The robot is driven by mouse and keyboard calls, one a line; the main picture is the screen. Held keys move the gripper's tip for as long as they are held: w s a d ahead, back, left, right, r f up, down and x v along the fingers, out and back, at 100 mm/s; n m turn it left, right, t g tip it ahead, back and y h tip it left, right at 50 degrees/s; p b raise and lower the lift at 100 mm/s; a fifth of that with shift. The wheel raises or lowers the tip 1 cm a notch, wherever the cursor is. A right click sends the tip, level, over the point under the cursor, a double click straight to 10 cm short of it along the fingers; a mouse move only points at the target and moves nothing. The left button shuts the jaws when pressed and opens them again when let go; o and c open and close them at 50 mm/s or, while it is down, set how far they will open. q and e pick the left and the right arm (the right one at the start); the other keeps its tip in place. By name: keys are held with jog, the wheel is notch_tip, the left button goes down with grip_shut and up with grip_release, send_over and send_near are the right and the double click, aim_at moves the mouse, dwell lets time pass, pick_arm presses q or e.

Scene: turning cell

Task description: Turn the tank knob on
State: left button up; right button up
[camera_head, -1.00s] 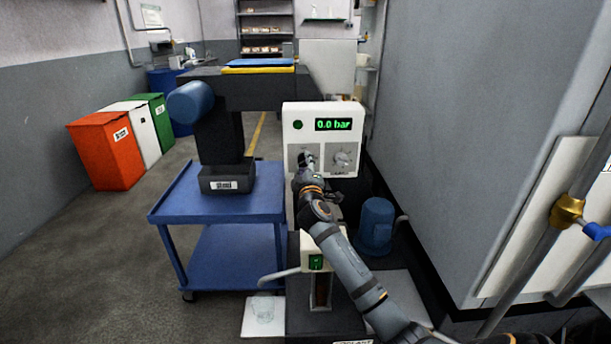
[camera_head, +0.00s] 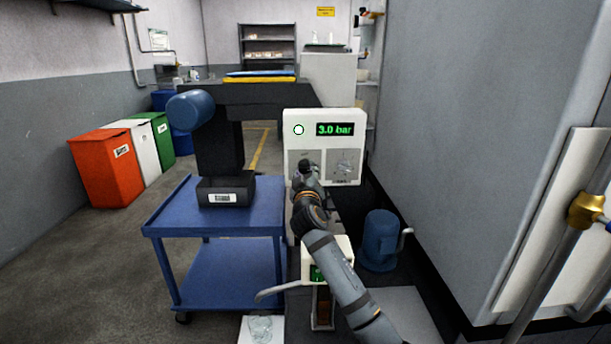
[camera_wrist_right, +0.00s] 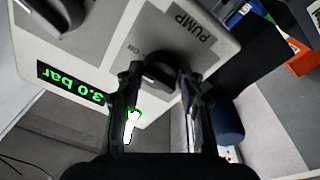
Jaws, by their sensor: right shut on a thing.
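A white control panel (camera_head: 298,115) reads 3.0 bar in green, with a lit round lamp (camera_head: 299,130) beside the readout. It has two knobs. My right gripper (camera_head: 306,172) is at the left one and partly covers it. In the right wrist view my gripper (camera_wrist_right: 160,82) is shut on this dark knob (camera_wrist_right: 163,66), with a finger on either side; its plate reads PUMP. The other knob (camera_head: 345,167) is free, at the panel's right; it also shows in the wrist view (camera_wrist_right: 60,12). Its label is too small to read. My left gripper is out of view.
A blue cart (camera_head: 165,224) stands left of the panel, and a black and blue machine rises behind it. A blue motor-like cylinder (camera_head: 380,240) is below right. A large grey cabinet (camera_head: 480,130) closes off the right side.

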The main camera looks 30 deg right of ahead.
jog(key=shift+f, duration=0.1)
jog(key=o, duration=1.2)
jog(key=shift+c, duration=0.2)
jog(key=v, duration=1.2)
